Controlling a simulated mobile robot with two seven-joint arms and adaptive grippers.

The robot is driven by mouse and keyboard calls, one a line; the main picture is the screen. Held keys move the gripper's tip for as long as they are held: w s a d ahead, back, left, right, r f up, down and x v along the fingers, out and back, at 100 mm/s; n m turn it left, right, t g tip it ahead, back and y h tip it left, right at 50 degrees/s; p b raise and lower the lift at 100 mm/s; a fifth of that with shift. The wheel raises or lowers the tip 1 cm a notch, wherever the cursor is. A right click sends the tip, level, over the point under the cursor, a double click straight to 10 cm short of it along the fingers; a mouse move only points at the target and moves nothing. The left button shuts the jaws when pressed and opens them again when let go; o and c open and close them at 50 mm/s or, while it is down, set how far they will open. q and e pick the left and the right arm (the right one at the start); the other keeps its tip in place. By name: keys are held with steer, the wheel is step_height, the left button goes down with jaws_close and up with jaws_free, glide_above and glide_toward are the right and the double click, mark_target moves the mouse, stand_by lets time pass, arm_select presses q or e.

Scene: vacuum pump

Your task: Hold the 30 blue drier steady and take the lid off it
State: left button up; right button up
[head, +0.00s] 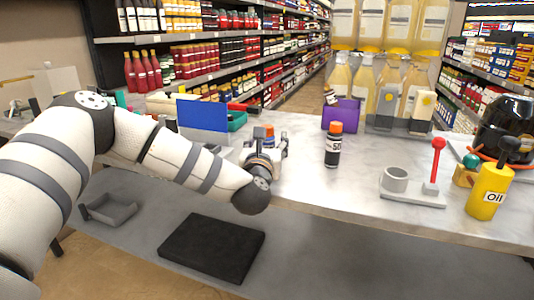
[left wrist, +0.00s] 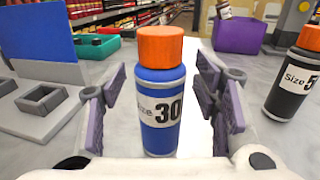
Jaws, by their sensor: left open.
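The blue drier (left wrist: 163,100) marked "Size 30" stands upright on the counter, its orange lid (left wrist: 159,46) on top. In the head view, the orange lid (head: 269,130) shows above my left gripper (head: 268,152), which hides most of the bottle. In the left wrist view, my left gripper (left wrist: 165,108) is open, one finger on each side of the blue drier. Gaps show between the fingers and the bottle. My right gripper is in neither view.
A black drier (head: 333,150) with an orange lid stands to the right. A grey base with a red-knobbed lever (head: 436,165) and a yellow oil can (head: 488,192) are further right. A blue panel (head: 203,116) stands left. The counter's front edge is near.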

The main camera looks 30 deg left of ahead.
mark_target(267, 126)
arm_select(q)
jaws_close()
step_height(267, 126, up, 4)
steer(key=shift+f, duration=0.2)
steer(key=s+d+r+p, duration=0.1)
steer(key=s+d+r, duration=0.8)
steer(key=d, duration=0.1)
steer(key=shift+d+r+p, duration=0.25)
steer(key=shift+d+p, duration=0.05)
steer(key=shift+d, duration=0.05)
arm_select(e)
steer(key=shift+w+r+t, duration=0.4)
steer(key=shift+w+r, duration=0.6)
arm_select(q)
steer(key=shift+s, duration=0.1)
